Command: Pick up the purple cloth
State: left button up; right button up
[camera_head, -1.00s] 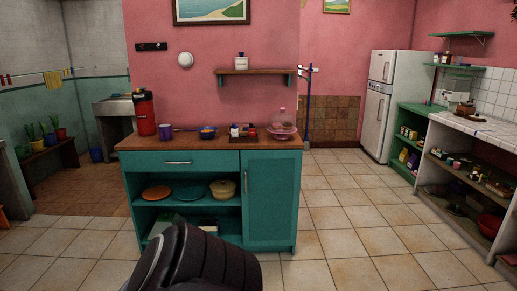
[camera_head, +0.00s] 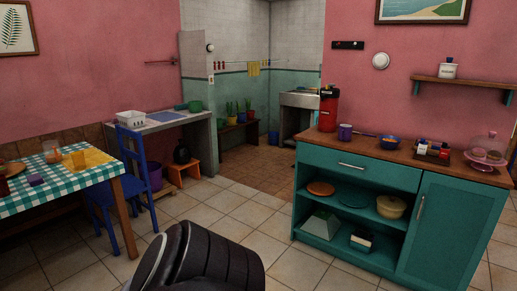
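A small purple item (camera_head: 37,179), perhaps the folded purple cloth, lies on the green-and-white checkered tablecloth (camera_head: 82,190) of the table at the left; it is too small to be sure. A yellow cloth (camera_head: 253,69) hangs on the line in the tiled back area. Neither of my grippers is in view. Only a dark ridged part of my own body shows at the bottom centre.
A blue chair (camera_head: 138,165) stands at the table's right side. A teal cabinet (camera_head: 447,232) with open shelves and a wooden top (camera_head: 355,152) stands at the right. A grey counter (camera_head: 200,146) is behind. Tiled floor (camera_head: 190,215) between is clear.

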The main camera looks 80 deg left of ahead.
aim_at(34, 180)
jog(key=u, duration=4.1)
jog(key=i+z, duration=0.1)
jog(key=i, duration=0.4)
jog(key=i+j+z, duration=0.1)
jog(key=i, duration=0.4)
jog(key=i+j+z, duration=0.1)
jog(key=i, duration=0.4)
jog(key=i+j+z, duration=0.15)
jog(key=i, duration=0.35)
jog(key=i+j+z, duration=0.1)
jog(key=i, duration=0.35)
jog(key=i+j+z, duration=0.1)
jog(key=i+j, duration=0.2)
jog(key=i, duration=0.2)
